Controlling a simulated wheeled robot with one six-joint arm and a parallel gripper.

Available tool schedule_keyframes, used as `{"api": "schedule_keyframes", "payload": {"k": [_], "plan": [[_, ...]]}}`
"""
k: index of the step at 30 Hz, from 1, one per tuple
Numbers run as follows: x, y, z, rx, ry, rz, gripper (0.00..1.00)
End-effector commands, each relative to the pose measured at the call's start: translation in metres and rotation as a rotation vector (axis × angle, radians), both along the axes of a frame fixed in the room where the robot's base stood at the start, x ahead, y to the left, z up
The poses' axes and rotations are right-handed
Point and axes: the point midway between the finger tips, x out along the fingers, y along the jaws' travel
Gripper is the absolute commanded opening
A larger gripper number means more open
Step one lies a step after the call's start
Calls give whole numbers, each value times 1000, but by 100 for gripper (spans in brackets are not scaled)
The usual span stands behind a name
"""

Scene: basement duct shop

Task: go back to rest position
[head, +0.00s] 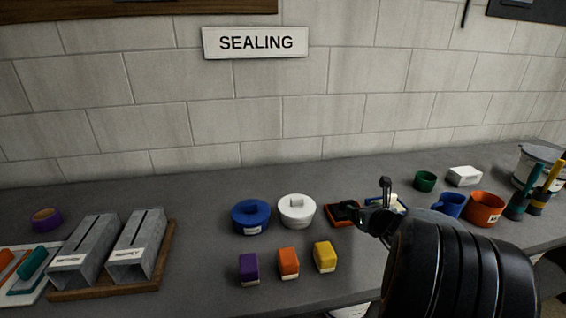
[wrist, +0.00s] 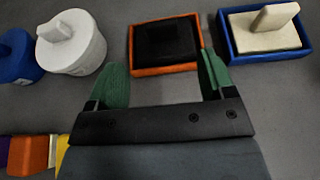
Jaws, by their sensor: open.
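My gripper (wrist: 160,85) is open, with its two green-padded fingers spread and nothing between them. In the wrist view it hangs over the grey bench just in front of an orange tray (wrist: 138,70) with a black inside. In the head view my gripper (head: 376,205) shows above the right part of the bench, with my dark arm coming in from the lower right. It partly hides the trays behind it. The orange tray also shows in the head view (head: 335,222).
A blue tray (wrist: 228,48) holds a cream block with a handle (wrist: 274,22). White (head: 297,218) and blue (head: 241,224) lidded pots stand left of my gripper. Purple, orange and yellow blocks (head: 325,265) are in front. Cups (head: 486,204) stand at right. Metal ducts (head: 138,255) sit left.

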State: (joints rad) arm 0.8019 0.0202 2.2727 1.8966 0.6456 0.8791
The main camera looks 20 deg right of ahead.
Motion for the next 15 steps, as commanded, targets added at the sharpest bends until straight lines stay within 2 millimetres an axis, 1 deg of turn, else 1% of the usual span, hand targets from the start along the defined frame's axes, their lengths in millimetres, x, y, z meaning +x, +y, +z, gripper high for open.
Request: {"api": "schedule_keyframes", "payload": {"k": [2, 4, 5, 7, 8, 9, 11, 12, 14, 15], "plan": [[0, 1, 1, -5, 2, 6, 76], [2, 10, 3, -34, 11, 45, 76], [3, 17, 5, -59, 18, 77, 76], [7, 43, 12, -151, 44, 197, 76], [8, 58, 15, -207, 59, 268, 76], [8, 81, 20, -297, 79, 379, 76], [4, 119, 25, -453, 108, 573, 76], [-2, 144, 29, -572, 124, 714, 76], [-15, 180, 31, -760, 142, 935, 76], [-26, 200, 32, -886, 149, 1076, 76]]}}
